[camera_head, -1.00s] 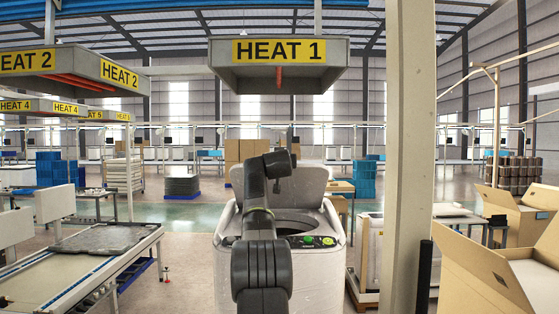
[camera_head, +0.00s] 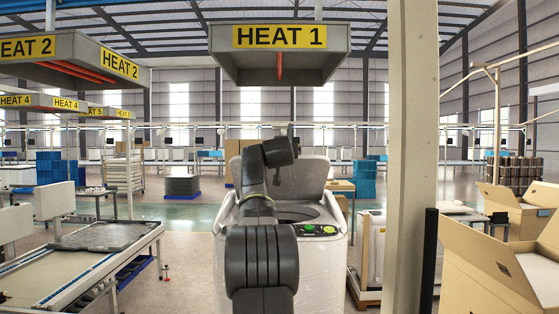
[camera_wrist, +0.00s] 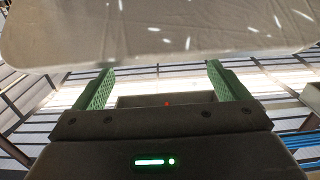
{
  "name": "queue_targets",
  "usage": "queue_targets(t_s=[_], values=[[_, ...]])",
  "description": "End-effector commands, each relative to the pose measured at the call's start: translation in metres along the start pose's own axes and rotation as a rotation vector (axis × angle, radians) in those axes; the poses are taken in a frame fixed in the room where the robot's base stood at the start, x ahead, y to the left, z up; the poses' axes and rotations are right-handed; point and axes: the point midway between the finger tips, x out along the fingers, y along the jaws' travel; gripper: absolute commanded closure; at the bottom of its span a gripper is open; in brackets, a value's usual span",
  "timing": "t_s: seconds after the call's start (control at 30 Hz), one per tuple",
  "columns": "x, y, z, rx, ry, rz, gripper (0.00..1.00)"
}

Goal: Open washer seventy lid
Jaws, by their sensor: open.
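A white top-loading washer (camera_head: 320,262) stands straight ahead under the HEAT 1 sign, partly hidden by my arm. Its pale lid (camera_head: 312,176) is raised at the back and the dark drum opening shows below it. Green and dark buttons sit on the front rim. In the wrist view, a pale panel, apparently the lid (camera_wrist: 160,30), fills the top. My gripper (camera_wrist: 160,75) is open, with its two green fingers apart and nothing between them. The fingertips are near the panel's lower edge; I cannot tell if they touch it.
A grey post (camera_head: 410,160) stands close on the right of the washer. Open cardboard boxes (camera_head: 500,255) are at the far right. A conveyor table (camera_head: 75,265) is on the left. The HEAT 1 hood (camera_head: 280,68) hangs above. Some floor shows between conveyor and washer.

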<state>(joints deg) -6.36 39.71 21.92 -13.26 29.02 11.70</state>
Motion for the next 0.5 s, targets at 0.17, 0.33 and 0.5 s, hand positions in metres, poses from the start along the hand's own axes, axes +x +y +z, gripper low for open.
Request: queue_targets(t_s=[0.17,0.33,0.5], values=[[-0.031,0.0,0.003,0.0,0.003,0.0,0.05],[-0.056,0.0,0.001,0.0,0.004,0.0,0.05],[-0.073,0.0,0.0,0.0,0.003,-0.001,0.05]])
